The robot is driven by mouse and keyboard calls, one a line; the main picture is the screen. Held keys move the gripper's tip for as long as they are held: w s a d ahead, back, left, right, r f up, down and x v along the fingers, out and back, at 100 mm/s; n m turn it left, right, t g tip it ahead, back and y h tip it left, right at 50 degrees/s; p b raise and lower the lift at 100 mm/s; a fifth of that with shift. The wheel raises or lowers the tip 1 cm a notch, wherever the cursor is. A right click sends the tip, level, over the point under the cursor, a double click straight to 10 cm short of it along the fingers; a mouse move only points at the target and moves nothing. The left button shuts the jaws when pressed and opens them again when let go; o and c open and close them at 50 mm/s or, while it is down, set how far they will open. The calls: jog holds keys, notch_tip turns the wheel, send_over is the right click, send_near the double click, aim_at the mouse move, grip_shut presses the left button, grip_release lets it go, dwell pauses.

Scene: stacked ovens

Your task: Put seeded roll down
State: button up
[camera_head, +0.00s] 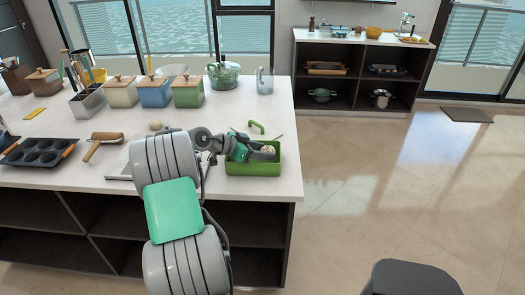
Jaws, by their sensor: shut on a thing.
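My gripper (262,151) is at the green rectangular dish (252,168) near the right end of the white island counter. It is shut on the seeded roll (268,150), a small pale round thing at its fingertips. The roll is over or within the dish's opening; I cannot tell whether it touches the dish. The fingers and wrist hide part of the dish's inside.
The white counter (285,110) also bears a muffin tin (40,152), a rolling pin (102,142), lidded canisters (155,92), a glass pot (223,76) and a clear jug (265,82). A green handled thing (257,128) lies behind the dish.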

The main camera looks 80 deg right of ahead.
jog(key=shift+f+b, duration=0.4)
jog(key=shift+f, duration=0.05)
jog(key=shift+f, duration=0.2)
jog(key=o, duration=1.1)
